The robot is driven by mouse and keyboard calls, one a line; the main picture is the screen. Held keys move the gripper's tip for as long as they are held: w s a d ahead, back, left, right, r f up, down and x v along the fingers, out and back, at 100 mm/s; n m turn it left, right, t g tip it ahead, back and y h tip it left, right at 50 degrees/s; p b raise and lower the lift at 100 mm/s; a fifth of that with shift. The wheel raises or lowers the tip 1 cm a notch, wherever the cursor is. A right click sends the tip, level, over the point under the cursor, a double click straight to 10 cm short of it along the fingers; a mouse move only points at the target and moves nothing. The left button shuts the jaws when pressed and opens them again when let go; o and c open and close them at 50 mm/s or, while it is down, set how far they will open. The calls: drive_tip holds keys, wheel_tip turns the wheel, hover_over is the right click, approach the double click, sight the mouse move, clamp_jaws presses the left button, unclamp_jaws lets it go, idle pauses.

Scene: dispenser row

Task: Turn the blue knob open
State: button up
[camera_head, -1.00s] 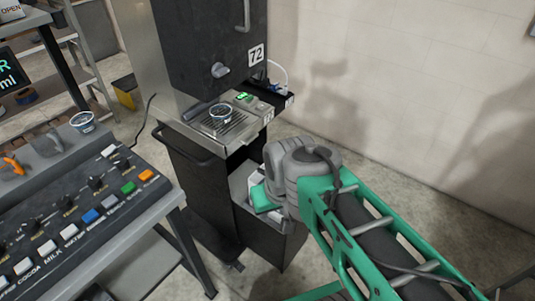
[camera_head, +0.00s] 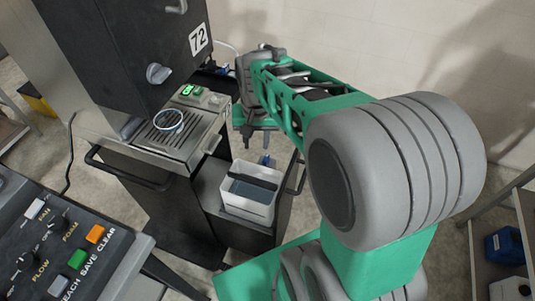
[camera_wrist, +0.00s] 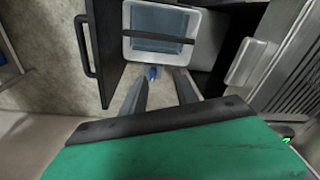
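A small blue knob-like part (camera_head: 264,159) shows just behind the white bin on the lower cabinet. In the wrist view the blue part (camera_wrist: 152,73) sits at the bin's near edge, between my fingertips in the picture. My gripper (camera_head: 257,142) points down above and behind it. Its two fingers stand apart with nothing between them, as the wrist view of my gripper (camera_wrist: 160,80) also shows. I see no contact with the blue part; the height gap is hard to judge.
A cup (camera_head: 168,122) sits on the drip tray. A grey knob (camera_head: 158,73) is on the dispenser front. A button panel (camera_head: 55,240) is at lower left. A wall rises behind.

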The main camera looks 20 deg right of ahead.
sight(266, 158)
drive_tip(key=w+d+f+m, duration=0.1)
drive_tip(key=f, duration=0.2)
drive_tip(key=w+d+f+m+g, duration=0.1)
drive_tip(key=w+d+f, duration=0.1)
drive_tip(key=f, duration=0.1)
drive_tip(key=w+d+f+m+b, duration=0.1)
drive_tip(key=w+d+f+m, duration=0.1)
drive_tip(key=f, duration=0.1)
drive_tip(key=shift+w+d, duration=0.25)
drive_tip(key=shift+f, duration=0.4)
wheel_tip(266, 158, down, 7)
drive_tip(key=shift+c, duration=0.3)
clamp_jaws()
